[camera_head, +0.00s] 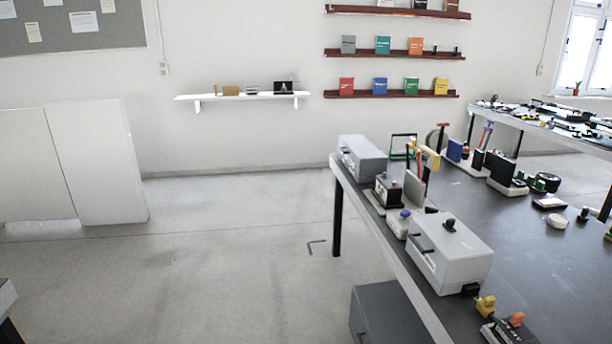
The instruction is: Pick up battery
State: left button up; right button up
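I cannot tell for sure which thing is the battery. Many small devices stand on the dark-topped table (487,221) at the right. One is a small dark box (388,190) with a light base near the table's left edge. Another is a black block (505,172) on a white base farther back. Neither gripper shows in the head view.
A large grey box (450,262) and another grey box (362,158) stand along the table's left edge. A dark cabinet (385,315) is below it. A second cluttered table (590,140) is behind. White cabinets (65,160) stand left; the middle floor is clear.

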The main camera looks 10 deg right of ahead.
aim_at(388, 189)
jog(key=i+j+z, duration=0.1)
jog(key=i+z, duration=0.35)
jog(key=i+j+z, duration=0.25)
jog(key=z, duration=0.15)
jog(key=i+j+z, duration=0.3)
jog(key=z, duration=0.15)
jog(key=i+j+z, duration=0.25)
jog(key=j+z, duration=0.15)
jog(key=i+j+z, duration=0.15)
jog(key=j+z, duration=0.3)
jog(key=j, duration=0.15)
